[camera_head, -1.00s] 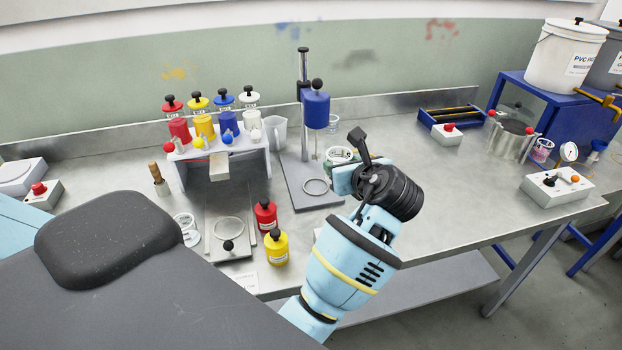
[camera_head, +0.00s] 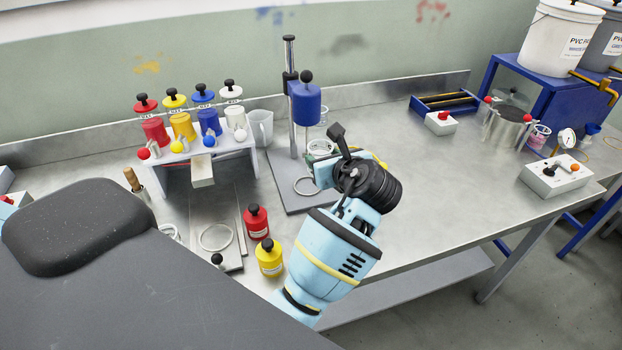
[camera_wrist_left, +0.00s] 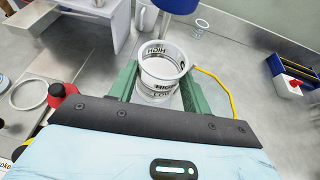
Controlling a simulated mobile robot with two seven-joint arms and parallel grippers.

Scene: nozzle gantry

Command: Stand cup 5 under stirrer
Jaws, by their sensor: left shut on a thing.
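A clear cup (camera_wrist_left: 160,78) with black HIGH and LOW marks is held between the green fingers of my left gripper (camera_wrist_left: 160,88) in the left wrist view. Its number cannot be read. In the head view the cup (camera_head: 320,147) shows only partly behind my left gripper (camera_head: 324,165). The stirrer (camera_head: 306,104) is a blue motor with a black knob on a metal post, over a grey base plate (camera_head: 292,200) with a ring (camera_head: 306,185). The cup is to the right of the stirrer's shaft and seems raised above the plate. My right gripper is out of view.
Red (camera_head: 256,222) and yellow (camera_head: 269,258) bottles stand in front. Bare bench lies right of my left arm.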

